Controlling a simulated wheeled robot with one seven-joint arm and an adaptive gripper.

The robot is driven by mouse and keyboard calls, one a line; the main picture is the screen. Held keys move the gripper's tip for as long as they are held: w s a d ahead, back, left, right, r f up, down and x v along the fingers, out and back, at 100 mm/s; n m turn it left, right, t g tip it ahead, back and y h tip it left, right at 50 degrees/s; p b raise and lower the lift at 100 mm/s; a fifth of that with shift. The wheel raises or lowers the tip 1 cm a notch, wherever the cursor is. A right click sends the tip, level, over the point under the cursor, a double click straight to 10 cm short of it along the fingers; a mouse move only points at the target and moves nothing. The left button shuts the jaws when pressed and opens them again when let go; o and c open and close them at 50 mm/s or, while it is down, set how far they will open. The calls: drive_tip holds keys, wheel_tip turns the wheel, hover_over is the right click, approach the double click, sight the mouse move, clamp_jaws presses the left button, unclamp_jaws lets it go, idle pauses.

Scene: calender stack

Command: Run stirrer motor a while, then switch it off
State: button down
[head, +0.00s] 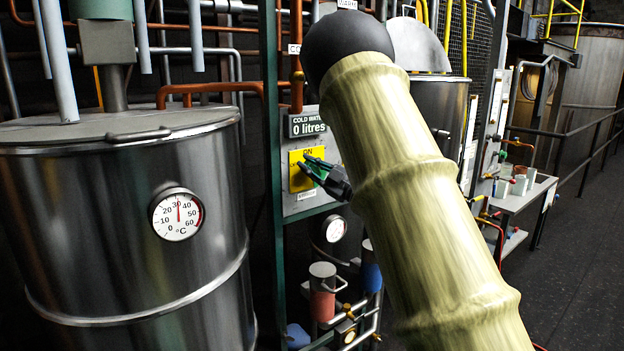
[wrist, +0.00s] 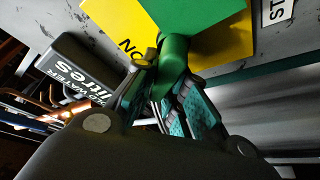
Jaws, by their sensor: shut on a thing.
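The switch on the panel has a yellow plate (head: 298,181) marked ON, with a green block (wrist: 205,14) and a green handle (wrist: 174,53) in the wrist view. My gripper (head: 316,168) is at the switch, shut on the green handle, whose grip part is between the fingers. In the wrist view my gripper (wrist: 163,76) hides part of the handle. The yellow plate (wrist: 232,50) has a label beside it starting with ST (wrist: 278,10). I cannot tell which position the handle is in. A grey box on a shaft (head: 107,42) stands on the steel tank (head: 110,240).
A cold water display (head: 307,124) reading 0 litres sits above the switch. The tank's dial (head: 177,215) points near 30 °C. Pipes and red and blue fittings (head: 322,295) stand below the panel. A bench (head: 535,190) is at the right, with open floor (head: 590,260) beyond.

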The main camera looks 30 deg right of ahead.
drive_tip(key=n+g+b, duration=0.1)
drive_tip(key=n+b, duration=0.1)
drive_tip(key=f+n+y+b, duration=0.1)
drive_tip(key=n+b, duration=0.1)
drive_tip(key=a+f+n+g+b, duration=0.1)
drive_tip(key=n+b, duration=0.1)
drive_tip(key=shift+n+g, duration=0.3)
drive_tip(key=n+b, duration=0.1)
drive_tip(key=b, duration=0.1)
drive_tip(key=n+g+b, duration=0.1)
drive_tip(key=n+b, duration=0.1)
drive_tip(key=shift+s+f+n, duration=0.1)
drive_tip(key=shift+f+n, duration=0.2)
drive_tip(key=shift+f, duration=0.05)
drive_tip(key=shift+g, duration=0.3)
drive_tip(key=c, duration=1.4)
unclamp_jaws()
drive_tip(key=shift+s, duration=0.1)
drive_tip(key=v, duration=1.2)
drive_tip(key=shift+f, duration=0.1)
